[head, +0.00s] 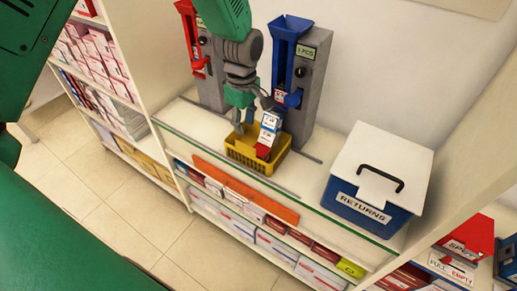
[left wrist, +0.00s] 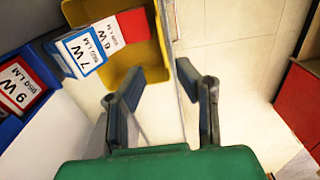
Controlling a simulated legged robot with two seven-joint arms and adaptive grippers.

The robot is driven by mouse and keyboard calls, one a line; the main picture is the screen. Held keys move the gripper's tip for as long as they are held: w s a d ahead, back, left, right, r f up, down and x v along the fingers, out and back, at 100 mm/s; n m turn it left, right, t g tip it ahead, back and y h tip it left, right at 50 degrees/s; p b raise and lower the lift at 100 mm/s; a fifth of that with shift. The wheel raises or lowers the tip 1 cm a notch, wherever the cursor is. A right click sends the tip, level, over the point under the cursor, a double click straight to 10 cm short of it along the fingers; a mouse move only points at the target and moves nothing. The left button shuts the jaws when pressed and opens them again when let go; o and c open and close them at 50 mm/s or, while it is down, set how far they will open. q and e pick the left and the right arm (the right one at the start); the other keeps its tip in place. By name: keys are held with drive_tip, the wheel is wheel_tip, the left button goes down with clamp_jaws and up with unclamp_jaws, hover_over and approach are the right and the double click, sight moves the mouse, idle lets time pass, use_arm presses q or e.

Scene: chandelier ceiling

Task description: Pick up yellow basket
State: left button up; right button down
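The yellow basket (head: 272,166) stands on the white shelf top below the dispensers in the head view. It holds a blue-and-white box (head: 269,127) and a red-and-white box (head: 263,152). My left gripper (head: 244,121) points down over the basket's back left part. In the left wrist view the basket (left wrist: 152,55) is at the upper left, with the "7 W" box (left wrist: 80,52) and the "6 W" box (left wrist: 125,27) in it. My right gripper is not seen.
A blue dispenser (head: 285,60) and a red dispenser (head: 190,40) stand behind the basket. A white-lidded blue RETURNS box (head: 372,215) is to the right. An orange strip (head: 245,190) runs along the shelf front. Shelves of boxes (head: 98,60) are at left.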

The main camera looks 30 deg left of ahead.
use_arm(q)
hover_over(246, 152)
wheel_tip(246, 152, down, 6)
drive_tip(key=shift+w+f+p, duration=0.2)
drive_tip(key=shift+f+p, duration=0.35)
drive_tip(key=shift+f, duration=2.15)
drive_tip(key=shift+s+a, duration=0.1)
clamp_jaws()
